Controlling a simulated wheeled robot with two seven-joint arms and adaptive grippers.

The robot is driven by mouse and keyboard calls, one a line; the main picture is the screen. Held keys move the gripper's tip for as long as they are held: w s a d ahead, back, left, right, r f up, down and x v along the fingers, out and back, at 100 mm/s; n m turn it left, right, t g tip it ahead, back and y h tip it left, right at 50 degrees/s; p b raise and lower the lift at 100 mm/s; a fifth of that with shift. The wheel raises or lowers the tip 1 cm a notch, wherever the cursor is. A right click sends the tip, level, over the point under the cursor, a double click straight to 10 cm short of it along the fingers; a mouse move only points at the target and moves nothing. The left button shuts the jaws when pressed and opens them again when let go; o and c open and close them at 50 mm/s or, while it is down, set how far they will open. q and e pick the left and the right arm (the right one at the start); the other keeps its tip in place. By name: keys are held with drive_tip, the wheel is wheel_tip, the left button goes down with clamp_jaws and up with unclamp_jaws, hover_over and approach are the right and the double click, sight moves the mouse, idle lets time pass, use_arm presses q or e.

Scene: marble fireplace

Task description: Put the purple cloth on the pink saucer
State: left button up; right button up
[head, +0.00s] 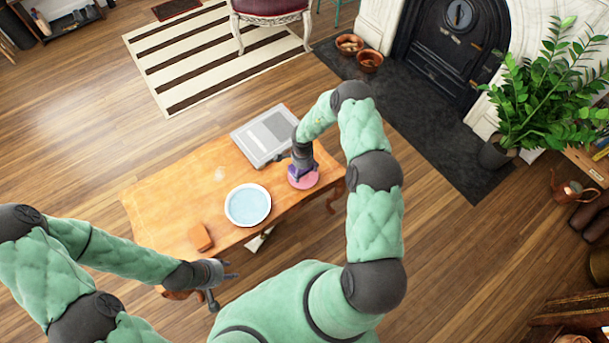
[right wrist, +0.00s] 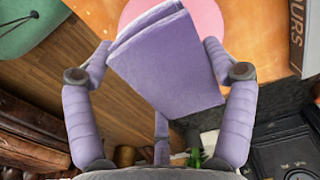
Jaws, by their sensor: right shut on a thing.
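The purple cloth, folded into a flat pad, is held in my right gripper (head: 300,172) and shows large between its fingers in the right wrist view (right wrist: 165,65). The pink saucer (head: 303,182) lies on the right end of the wooden table, beneath that gripper. In the right wrist view, part of the saucer (right wrist: 208,18) shows behind the cloth's top edge; the cloth and gripper hide the rest. Whether the cloth touches the saucer, I cannot tell. My left gripper (head: 224,290) is open and empty, off the near left side of the table.
On the wooden table (head: 165,205) are a pale blue plate (head: 248,205) left of the saucer, a brown-orange block (head: 200,237) and a grey book (head: 265,135) close behind the saucer. The left part of the tabletop is clear. A potted plant (head: 545,95) stands far right by the fireplace.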

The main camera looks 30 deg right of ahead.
sight(305, 178)
drive_tip(key=shift+d+f, duration=0.2)
drive_tip(key=shift+f, duration=0.05)
drive_tip(key=shift+d+f+b, duration=0.2)
drive_tip(key=shift+f+b, duration=0.8)
drive_tip(key=shift+f, duration=0.7)
drive_tip(key=shift+f, duration=0.2)
drive_tip(key=o, duration=1)
drive_tip(key=shift+c, duration=0.2)
